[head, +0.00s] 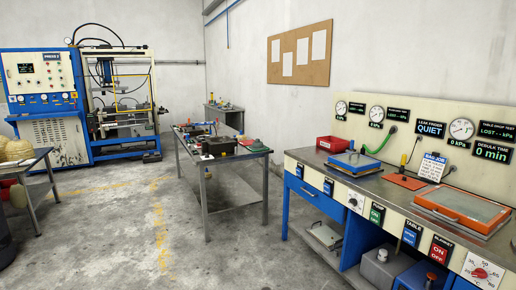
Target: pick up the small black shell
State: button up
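Several small dark items lie on the grey metal table (229,157) in the middle of the head view. One is a dark block-like piece (219,146) near the table's front edge. The items are too small and far off to tell whether any is the small black shell. My gripper is not in view.
A long workbench (345,183) with gauges, a blue-framed unit (354,163) and an orange-framed tray (461,209) stands at right. A blue press (83,103) stands at back left. A small table (37,172) is at left. The concrete floor (135,235) between is clear.

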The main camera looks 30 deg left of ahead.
aim_at(257, 144)
jog(key=i+j+u, duration=0.4)
jog(key=i, duration=0.2)
jog(key=i+j+u, duration=0.4)
jog(key=i, duration=0.3)
jog(key=i+u, duration=0.4)
jog(key=i, duration=0.25)
jog(key=i+u, duration=0.15)
jog(key=i, duration=0.85)
jog(key=i+l+u, duration=0.2)
jog(key=i, duration=0.8)
jog(key=i+l+z, duration=0.1)
jog(key=i+z, duration=0.15)
jog(key=i, duration=0.2)
jog(key=i+z, duration=0.25)
jog(key=i, duration=0.2)
jog(key=i+j+z, duration=0.1)
jog(key=i+z, duration=0.15)
jog(key=i, duration=0.2)
jog(key=i+j+z, duration=0.25)
jog(key=i, duration=0.2)
jog(key=i+j+z, duration=0.25)
jog(key=i, duration=0.15)
